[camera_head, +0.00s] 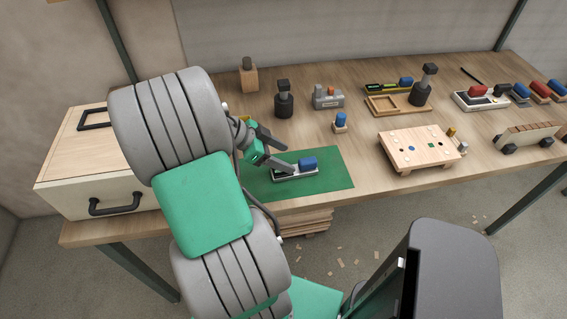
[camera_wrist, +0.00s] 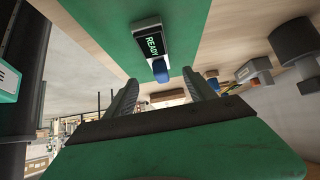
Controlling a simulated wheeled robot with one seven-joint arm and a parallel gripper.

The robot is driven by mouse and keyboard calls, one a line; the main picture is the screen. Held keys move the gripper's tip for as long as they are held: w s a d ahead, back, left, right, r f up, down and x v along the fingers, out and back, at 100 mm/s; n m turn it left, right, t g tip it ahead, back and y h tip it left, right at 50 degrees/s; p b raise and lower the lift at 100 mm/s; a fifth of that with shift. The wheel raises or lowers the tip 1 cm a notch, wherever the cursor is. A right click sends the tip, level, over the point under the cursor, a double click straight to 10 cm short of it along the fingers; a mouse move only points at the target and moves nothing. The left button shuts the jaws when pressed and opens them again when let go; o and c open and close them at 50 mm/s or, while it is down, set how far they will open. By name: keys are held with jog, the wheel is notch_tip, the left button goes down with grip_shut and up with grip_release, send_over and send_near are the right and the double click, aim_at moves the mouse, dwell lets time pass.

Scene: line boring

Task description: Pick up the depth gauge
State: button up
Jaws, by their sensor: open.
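A small grey device with a dark screen reading READY and a blue block at one end lies on the green mat (camera_head: 335,180). In the wrist view the device (camera_wrist: 149,40) lies ahead of my fingers, its blue block nearest. No label names the depth gauge, so I cannot be sure this device is it. My gripper (camera_head: 288,158) is open and empty, low over the mat beside the device. In the head view one finger partly covers the device's left end. In the wrist view the blue block shows between the fingertips (camera_wrist: 162,84); I cannot tell the remaining gap.
A wooden block with holes (camera_head: 418,148) stands right of the mat. A small blue-topped piece (camera_head: 340,122), a grey box (camera_head: 328,97) and dark-knobbed tools (camera_head: 284,103) stand behind. A drawer box (camera_head: 105,165) is at left. Several coloured pieces sit at far right.

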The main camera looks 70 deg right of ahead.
aim_at(299, 164)
jog(key=p+x, duration=0.1)
jog(key=x, duration=0.6)
jog(key=shift+s+p, duration=0.1)
jog(key=shift+p, duration=0.25)
grip_shut()
dwell(0.4)
